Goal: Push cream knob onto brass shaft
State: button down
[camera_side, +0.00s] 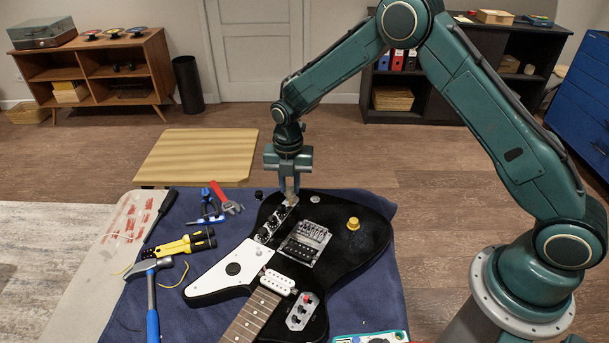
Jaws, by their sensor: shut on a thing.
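My gripper (290,190) points down over the upper end of the metal control plate (272,225) on a black guitar. It is shut on a small pale piece (291,199), which seems to be the cream knob, at the plate's upper end. The brass shaft cannot be made out; the knob and fingers cover that spot. I cannot tell whether the knob sits on a shaft or just above it. Dark knobs stand along the plate below it.
The guitar body (365,250) lies on a blue cloth (190,300). A yellow knob (353,223) stands on its right side. A hammer (151,300), a yellow-black tool (185,244) and a red-handled wrench (224,197) lie to the left. A wooden board (200,155) is behind.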

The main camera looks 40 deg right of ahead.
jog(key=shift+f, duration=1.3)
dwell(2.0)
dwell(0.5)
jog(key=c, duration=0.7)
grip_release()
jog(key=shift+r, duration=0.15)
jog(key=shift+r, duration=3.4)
grip_shut()
